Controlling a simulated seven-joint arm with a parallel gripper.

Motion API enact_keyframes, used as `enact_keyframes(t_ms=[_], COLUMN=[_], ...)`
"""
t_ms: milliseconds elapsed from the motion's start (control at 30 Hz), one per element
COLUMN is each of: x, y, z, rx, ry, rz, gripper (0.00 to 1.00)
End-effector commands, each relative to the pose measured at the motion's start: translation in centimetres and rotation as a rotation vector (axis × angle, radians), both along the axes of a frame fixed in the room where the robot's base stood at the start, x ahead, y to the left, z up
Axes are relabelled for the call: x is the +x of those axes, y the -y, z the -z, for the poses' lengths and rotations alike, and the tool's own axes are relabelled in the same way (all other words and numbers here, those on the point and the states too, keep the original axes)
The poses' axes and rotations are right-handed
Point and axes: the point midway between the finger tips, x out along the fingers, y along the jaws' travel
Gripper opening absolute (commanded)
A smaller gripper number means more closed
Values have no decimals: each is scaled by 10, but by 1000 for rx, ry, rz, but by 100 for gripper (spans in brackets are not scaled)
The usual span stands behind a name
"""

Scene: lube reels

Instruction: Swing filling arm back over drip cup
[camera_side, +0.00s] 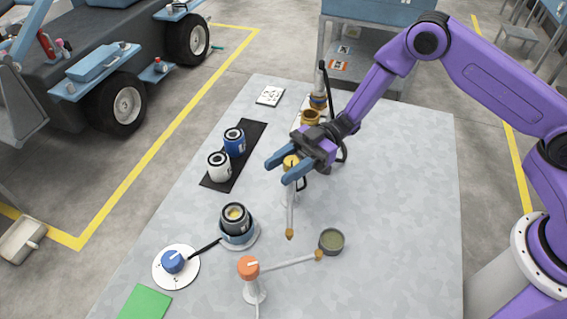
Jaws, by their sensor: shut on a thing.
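My gripper (284,169) has its blue fingers on either side of the yellow knob (291,161) of a post and is shut on it. A pale filling arm (291,212) reaches from this post toward the front, with a brass tip (289,235) over bare table. A second post with an orange knob (249,267) carries another pale arm (287,263). Its brass tip (319,255) is at the near left rim of a grey cup (331,240) with a dull greenish inside. The fingers partly hide the yellow-knobbed post.
A dark open jar (235,218) stands on a round base left of the filling arm. A blue knob (172,262) sits on a white disc. Blue and white cans (234,142) stand on a black mat. The table's right side is clear.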

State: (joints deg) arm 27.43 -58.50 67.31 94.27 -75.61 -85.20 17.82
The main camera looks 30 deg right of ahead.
Motion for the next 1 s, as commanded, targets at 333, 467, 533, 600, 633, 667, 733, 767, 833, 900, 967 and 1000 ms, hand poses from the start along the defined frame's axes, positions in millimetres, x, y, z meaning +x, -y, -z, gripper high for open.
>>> enact_keyframes(t_ms=[333,467,533,600,633,667,733,767,833,900,967,1000], x=[-3,-4,-4,-4,-5,-4,-4,-4,-5,-5,-5,-5], y=[2,2,2,3,3,3,3,3,3,3,3,3], z=[0,0,0,-1,-1,-1,-1,-1,-1,-1,-1,-1], rx=[2,3,2,1,2,3,3,3,3,3,3,4], ry=[-2,-2,-2,-3,-3,-2,-2,-2,-2,-2,-2,-1], rz=[-214,-257,-273,-284,-287,-290,-293,-294,-295,-294,-294,-294], gripper=[0,0,0,0,0,0,0,0,0,0,0,0])
